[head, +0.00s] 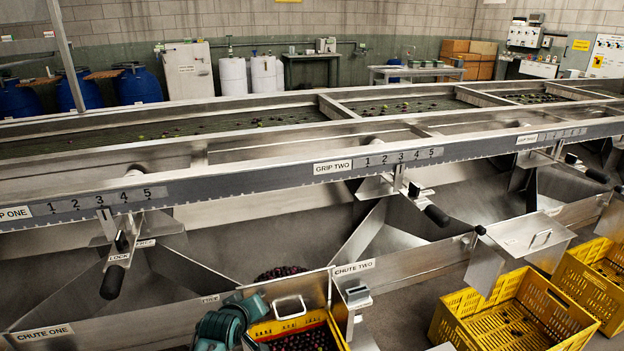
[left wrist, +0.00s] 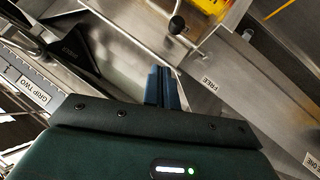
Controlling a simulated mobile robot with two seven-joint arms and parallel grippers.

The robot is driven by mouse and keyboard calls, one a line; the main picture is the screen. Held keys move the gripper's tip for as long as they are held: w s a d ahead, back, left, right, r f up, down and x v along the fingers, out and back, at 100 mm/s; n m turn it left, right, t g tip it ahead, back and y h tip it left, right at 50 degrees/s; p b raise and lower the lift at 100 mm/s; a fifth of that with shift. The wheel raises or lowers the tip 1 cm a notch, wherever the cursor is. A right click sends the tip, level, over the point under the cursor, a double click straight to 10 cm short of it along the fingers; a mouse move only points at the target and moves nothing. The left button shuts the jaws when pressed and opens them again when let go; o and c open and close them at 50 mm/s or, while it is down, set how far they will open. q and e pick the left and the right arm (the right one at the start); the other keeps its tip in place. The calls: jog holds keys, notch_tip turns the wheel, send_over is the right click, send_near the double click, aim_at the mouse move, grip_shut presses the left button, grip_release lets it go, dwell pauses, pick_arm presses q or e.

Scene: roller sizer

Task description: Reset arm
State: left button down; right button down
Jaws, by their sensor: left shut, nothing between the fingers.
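In the left wrist view my left gripper (left wrist: 163,72) is shut, with its dark blue fingers together and nothing held. It hangs over sheet metal near a "FREE" label (left wrist: 208,85). A dark ball knob (left wrist: 176,25) on a rod lies just beyond the fingertips, apart from them. A teal link of my arm (head: 228,322) shows at the bottom of the head view, beside the chute two crate; no fingers can be made out there. My right gripper is not in view.
The steel sizer frame carries the grip one lever (head: 112,281) and grip two lever (head: 437,215), both with black handles. Another yellow crate (head: 470,327) sits to the right.

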pick_arm(q)
jog(key=s+d+m+h+p, duration=0.1)
jog(key=s+m, duration=0.3)
jog(key=s, duration=1)
jog(key=s+d+r+m+h+p, duration=0.1)
jog(key=s+m, duration=0.4)
jog(key=s, duration=1)
jog(key=d+h+p, duration=0.1)
jog(key=d, duration=0.1)
jog(key=shift+d+r, duration=0.2)
jog(key=shift+d, duration=0.2)
